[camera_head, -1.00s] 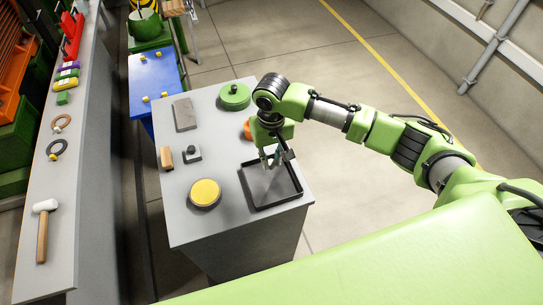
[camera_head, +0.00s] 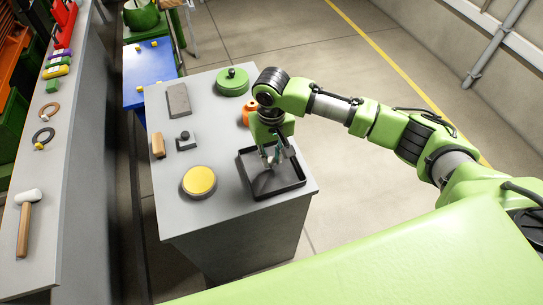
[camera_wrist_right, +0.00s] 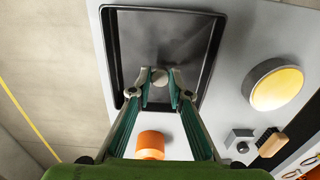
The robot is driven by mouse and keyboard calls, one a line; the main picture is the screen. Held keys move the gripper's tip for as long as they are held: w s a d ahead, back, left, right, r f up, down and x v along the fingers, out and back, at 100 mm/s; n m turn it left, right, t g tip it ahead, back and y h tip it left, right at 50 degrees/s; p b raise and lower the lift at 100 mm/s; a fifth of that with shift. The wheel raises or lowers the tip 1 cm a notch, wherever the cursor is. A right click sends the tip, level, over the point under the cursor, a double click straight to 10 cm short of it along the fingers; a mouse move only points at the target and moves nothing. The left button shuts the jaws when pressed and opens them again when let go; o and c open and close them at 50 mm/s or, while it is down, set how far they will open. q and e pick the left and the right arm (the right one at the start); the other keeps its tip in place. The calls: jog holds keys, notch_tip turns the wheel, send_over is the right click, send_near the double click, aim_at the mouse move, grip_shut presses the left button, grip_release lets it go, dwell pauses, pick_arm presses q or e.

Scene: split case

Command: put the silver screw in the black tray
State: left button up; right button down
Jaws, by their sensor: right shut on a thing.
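The black tray (camera_head: 281,190) is a shallow square tray at the near right corner of the grey table. It also fills the top of the right wrist view (camera_wrist_right: 180,30). My right gripper (camera_head: 271,163) points down over the tray's inside. In the right wrist view its two fingertips (camera_wrist_right: 160,90) are closed in on the silver screw (camera_wrist_right: 159,76), whose round grey head shows between them. In the head view the screw is too small to make out. I cannot tell how far it is above the tray floor. My left gripper is not in view.
On the grey table (camera_head: 220,225) are a yellow-topped round tin (camera_head: 199,181), a green round lid (camera_head: 232,83), an orange part (camera_head: 249,112), a grey slab (camera_head: 178,100), a brush (camera_head: 158,145) and a small dark-knobbed block (camera_head: 185,141). A bench with a mallet (camera_head: 27,222) runs along the left.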

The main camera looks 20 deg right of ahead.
jog(key=shift+f, duration=0.55)
jog(key=c, duration=1.8)
grip_release()
notch_tip(320, 180, up, 12)
